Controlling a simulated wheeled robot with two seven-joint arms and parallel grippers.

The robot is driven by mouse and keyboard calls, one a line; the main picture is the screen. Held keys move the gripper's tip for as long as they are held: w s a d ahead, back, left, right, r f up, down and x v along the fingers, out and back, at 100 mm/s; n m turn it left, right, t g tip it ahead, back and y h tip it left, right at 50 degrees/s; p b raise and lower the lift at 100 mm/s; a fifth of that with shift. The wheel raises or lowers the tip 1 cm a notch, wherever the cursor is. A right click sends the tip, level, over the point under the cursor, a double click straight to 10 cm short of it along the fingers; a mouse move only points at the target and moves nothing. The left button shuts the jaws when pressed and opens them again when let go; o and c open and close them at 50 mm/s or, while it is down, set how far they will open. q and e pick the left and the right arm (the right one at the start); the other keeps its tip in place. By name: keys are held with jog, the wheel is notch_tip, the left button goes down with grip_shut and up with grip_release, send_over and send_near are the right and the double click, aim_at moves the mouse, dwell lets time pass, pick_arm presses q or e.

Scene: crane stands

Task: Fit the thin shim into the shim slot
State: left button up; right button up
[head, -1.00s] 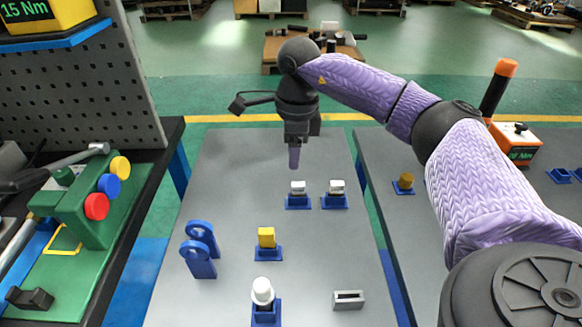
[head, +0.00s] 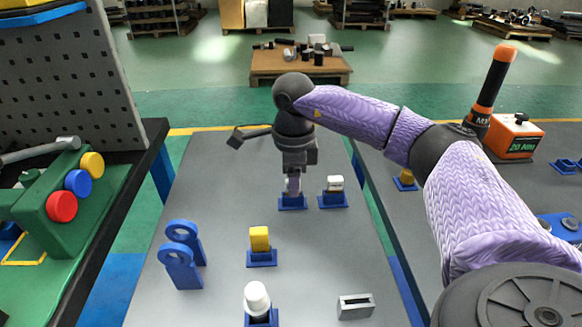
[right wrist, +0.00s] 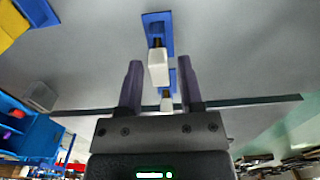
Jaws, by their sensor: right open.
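Two small white-topped pieces stand in blue holders; one may be the thin shim, but I cannot tell which. My right gripper (head: 293,188) points down at the left piece and largely hides it; that piece's blue holder (head: 292,203) shows beneath. The other white piece (head: 335,183) stands to the right. In the right wrist view my right gripper (right wrist: 159,75) is open, with a white piece (right wrist: 158,67) appearing between its purple fingers; contact is unclear. A grey block with a dark slot (head: 355,306), likely the shim slot, lies at the front right. My left gripper is not in view.
A yellow piece (head: 260,239) in a blue holder, a white cylinder (head: 257,298) in a blue holder and blue ringed stands (head: 182,257) occupy the grey table (head: 220,205). A green rack (head: 62,205) stands left. The table's middle right is clear.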

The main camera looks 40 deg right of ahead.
grip_shut()
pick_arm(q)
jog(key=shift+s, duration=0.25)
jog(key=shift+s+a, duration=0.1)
pick_arm(e)
notch_tip(320, 180, up, 3)
jog(key=shift+f+p, duration=0.1)
jog(key=shift+p, duration=1.15)
jog(key=shift+r+p, duration=1.35)
jog(key=shift+r, duration=0.15)
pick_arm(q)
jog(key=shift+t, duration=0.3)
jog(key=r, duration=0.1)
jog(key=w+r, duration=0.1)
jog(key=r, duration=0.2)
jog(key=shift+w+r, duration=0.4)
pick_arm(e)
jog(key=shift+f, duration=0.1)
